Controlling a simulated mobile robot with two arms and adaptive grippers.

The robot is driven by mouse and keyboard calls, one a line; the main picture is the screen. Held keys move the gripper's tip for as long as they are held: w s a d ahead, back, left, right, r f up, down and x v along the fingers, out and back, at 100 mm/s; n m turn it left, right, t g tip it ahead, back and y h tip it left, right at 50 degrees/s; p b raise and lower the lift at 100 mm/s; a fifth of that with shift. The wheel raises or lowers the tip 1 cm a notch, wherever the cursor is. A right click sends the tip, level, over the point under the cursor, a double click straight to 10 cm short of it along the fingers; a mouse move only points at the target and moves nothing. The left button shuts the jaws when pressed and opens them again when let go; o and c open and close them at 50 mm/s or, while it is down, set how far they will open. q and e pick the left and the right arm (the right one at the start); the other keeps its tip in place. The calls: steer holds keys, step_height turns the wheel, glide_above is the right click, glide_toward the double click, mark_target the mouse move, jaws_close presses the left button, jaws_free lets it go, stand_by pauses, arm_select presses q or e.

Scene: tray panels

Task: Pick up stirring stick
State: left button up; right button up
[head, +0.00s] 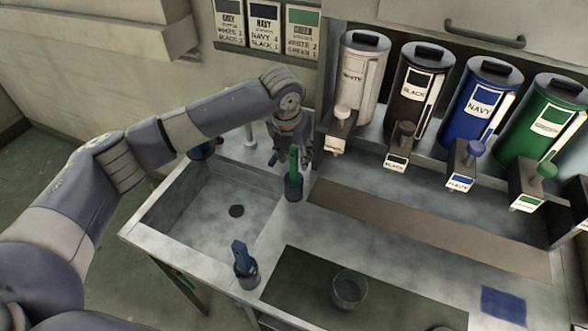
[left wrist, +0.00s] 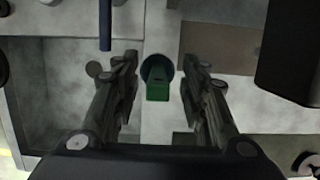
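A stirring stick with a green handle (head: 293,162) stands upright in a dark holder (head: 293,188) at the sink's right edge. A second stick with a blue handle (head: 240,253) stands in another dark holder (head: 247,275) at the sink's front right. My left gripper (head: 291,155) points down above and just behind the green stick. In the left wrist view its two fingers (left wrist: 160,70) are wide apart and empty, with the green handle (left wrist: 157,90) showing between them. I cannot tell how far below the fingertips the handle is. My right gripper is out of view.
Paint dispensers, white (head: 357,80), black (head: 415,90), navy (head: 478,100) and green (head: 541,120), line the back. The empty sink (head: 200,215) is left of the sticks. A clear cup (head: 349,288) stands on a dark mat (head: 300,285), and a blue cloth (head: 503,304) lies right.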

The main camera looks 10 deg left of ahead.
mark_target(294, 173)
arm_select(q)
steer(key=x, duration=0.2)
steer(key=shift+w+a+f+p, duration=0.1)
steer(key=shift+w+f+p, duration=0.05)
steer(key=shift+f+p, duration=0.15)
steer(key=shift+f, duration=0.1)
steer(key=shift+c, duration=0.8)
jaws_close()
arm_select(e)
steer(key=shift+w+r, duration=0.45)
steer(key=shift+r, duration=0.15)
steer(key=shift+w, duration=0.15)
